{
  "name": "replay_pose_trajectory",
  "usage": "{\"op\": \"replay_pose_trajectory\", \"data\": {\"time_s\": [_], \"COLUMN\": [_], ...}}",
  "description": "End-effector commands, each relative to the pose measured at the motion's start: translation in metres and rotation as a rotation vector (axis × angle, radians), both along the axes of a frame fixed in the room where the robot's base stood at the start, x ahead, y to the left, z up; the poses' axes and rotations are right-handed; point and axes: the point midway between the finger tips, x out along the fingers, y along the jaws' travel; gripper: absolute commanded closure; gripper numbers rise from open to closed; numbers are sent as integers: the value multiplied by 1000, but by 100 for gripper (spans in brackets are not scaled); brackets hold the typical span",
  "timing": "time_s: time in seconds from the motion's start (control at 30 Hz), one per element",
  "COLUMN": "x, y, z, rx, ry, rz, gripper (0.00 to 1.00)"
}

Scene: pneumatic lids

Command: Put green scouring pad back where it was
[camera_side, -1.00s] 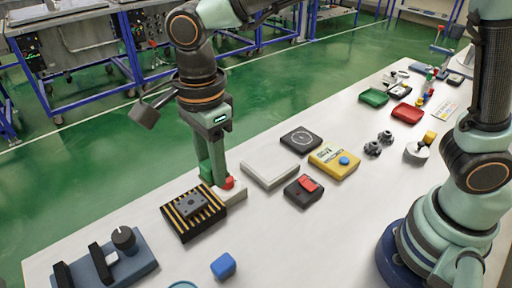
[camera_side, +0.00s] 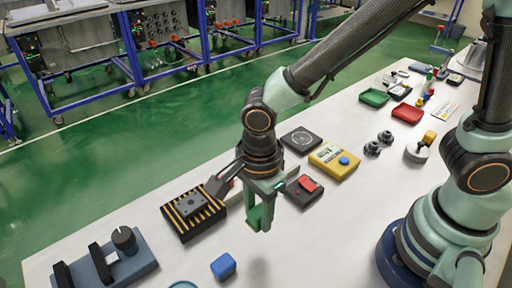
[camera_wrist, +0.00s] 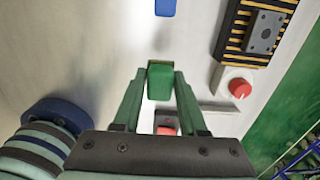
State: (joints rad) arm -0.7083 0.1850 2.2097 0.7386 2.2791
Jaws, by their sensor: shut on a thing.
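My gripper (camera_side: 261,215) has green fingers and hangs fingers-down above the white table, in front of the black box with a red switch. In the wrist view, its fingers are shut on the green scouring pad (camera_wrist: 160,82), a small green block with a tan far edge. In the side view, the pad is hard to tell from the green fingers. A shadow on the table below shows that the gripper is raised. The place where the pad was before cannot be told from these frames.
A black-and-yellow slotted block (camera_side: 193,211) lies left of my gripper. A red button (camera_wrist: 240,88) on a white base is beside it. A blue cube (camera_side: 223,266) lies near the front. The black box with the red switch (camera_side: 304,190) and a yellow box (camera_side: 334,158) are behind and right.

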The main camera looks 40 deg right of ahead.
Motion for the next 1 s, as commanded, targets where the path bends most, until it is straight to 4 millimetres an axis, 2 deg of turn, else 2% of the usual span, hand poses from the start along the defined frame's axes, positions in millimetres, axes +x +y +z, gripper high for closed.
{"op": "replay_pose_trajectory", "data": {"time_s": [0.03,0.1,0.2,0.43,0.63,0.77,1.0], "x": [-2,-1,-1,0,0,0,0], "y": [-1,-1,-1,0,0,0,0], "z": [-13,-28,-42,-57,-81,-89,-89], "rx": [-6,-6,-4,-1,-3,0,1], "ry": [6,6,4,2,3,0,-1], "rz": [0,0,0,0,0,0,0], "gripper": [100,100,100,100,100,100,100]}}
